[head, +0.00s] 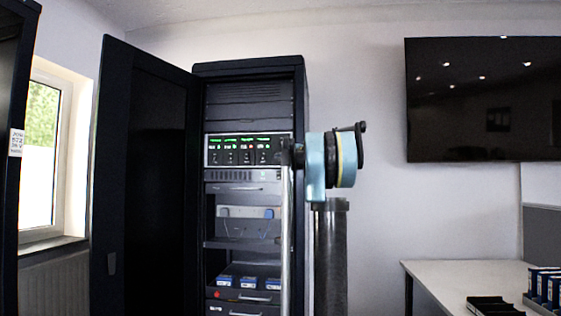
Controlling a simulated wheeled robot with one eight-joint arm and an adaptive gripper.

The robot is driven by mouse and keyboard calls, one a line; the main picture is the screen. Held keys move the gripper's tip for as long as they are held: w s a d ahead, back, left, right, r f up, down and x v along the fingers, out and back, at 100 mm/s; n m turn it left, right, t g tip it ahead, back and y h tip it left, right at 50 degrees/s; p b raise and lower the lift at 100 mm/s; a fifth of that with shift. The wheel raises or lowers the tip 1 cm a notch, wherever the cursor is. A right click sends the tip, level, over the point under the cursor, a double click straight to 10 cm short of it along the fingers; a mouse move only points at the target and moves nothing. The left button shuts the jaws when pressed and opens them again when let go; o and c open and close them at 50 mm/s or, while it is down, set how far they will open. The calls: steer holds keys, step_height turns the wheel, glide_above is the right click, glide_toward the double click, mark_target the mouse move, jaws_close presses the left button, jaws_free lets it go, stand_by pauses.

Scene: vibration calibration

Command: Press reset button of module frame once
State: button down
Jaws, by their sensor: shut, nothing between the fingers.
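The module frame (246,150) is a light panel with several dark modules and green lit displays, mounted in the upper part of the open black rack cabinet (250,68). Small green, white and red spots show on its modules. The reset button is too small to make out. Part of my arm, with a light-blue joint and a yellow ring, stands to the right of the module frame in the picture. A black part of it reaches the frame's right edge and may cover a little of it. My gripper does not show in the head view.
The cabinet door (150,175) stands open to the left. Below the module frame are a shelf (240,243) and several blue-and-white items (247,283). A white table (430,275) stands at the right, under a wall screen (485,98). A window (40,150) is at the left.

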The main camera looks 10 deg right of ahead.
steer(key=shift+w, duration=0.1)
steer(key=shift+w+d+r, duration=0.15)
steer(key=shift+w+d, duration=0.1)
steer(key=shift+w, duration=0.35)
steer(key=shift+s, duration=0.1)
steer(key=s+a+v, duration=0.1)
steer(key=a+v, duration=0.1)
steer(key=v, duration=1)
steer(key=shift+s+a, duration=0.25)
steer(key=shift+s, duration=0.25)
